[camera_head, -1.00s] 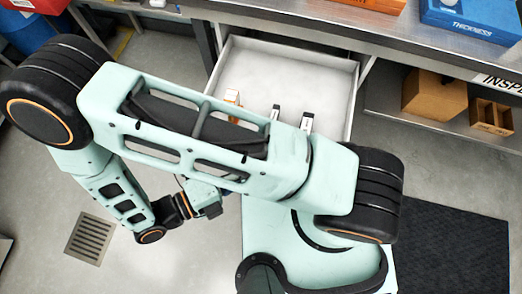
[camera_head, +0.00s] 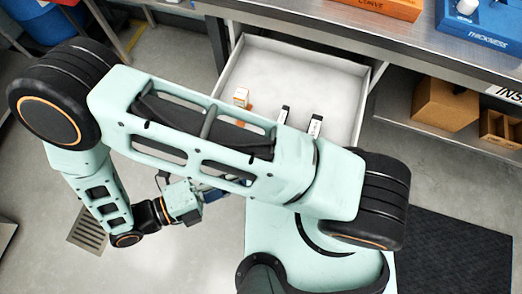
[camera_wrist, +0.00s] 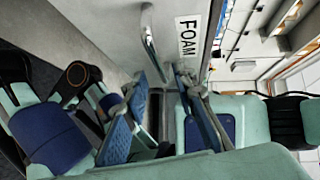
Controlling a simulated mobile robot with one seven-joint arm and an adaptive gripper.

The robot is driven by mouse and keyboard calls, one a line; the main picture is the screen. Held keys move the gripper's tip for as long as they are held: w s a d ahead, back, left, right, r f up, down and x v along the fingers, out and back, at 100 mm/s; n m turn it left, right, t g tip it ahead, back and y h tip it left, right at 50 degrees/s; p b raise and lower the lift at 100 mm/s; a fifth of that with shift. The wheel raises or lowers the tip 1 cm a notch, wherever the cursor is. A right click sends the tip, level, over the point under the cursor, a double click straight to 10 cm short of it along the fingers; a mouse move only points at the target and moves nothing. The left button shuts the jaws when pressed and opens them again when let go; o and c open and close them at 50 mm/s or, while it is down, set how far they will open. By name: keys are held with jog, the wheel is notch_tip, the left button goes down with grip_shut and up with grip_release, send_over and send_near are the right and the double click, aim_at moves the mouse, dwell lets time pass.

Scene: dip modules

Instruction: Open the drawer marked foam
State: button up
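The foam drawer (camera_head: 357,103) stands pulled out from under the bench in the head view, its white inside showing. Its front is hidden behind my arm there. In the wrist view the drawer front (camera_wrist: 195,12) carries a FOAM label (camera_wrist: 187,38). A metal bar handle (camera_wrist: 150,42) is beside the label. My gripper (camera_wrist: 160,76) is open, with its two blue fingers apart near the handle's lower end. I cannot tell whether they touch it. My arm partly covers my gripper in the head view.
Several small items lie in the drawer, among them an orange-and-white one (camera_head: 241,96) and a dark-and-white one (camera_head: 315,126). A blue THICKNESS box (camera_head: 485,25) is on the bench. Cardboard boxes (camera_head: 445,103) sit on the shelf at right. Grey floor is open at left.

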jog(key=v, duration=0.6)
jog(key=shift+a, duration=0.2)
jog(key=shift+s+r, duration=0.1)
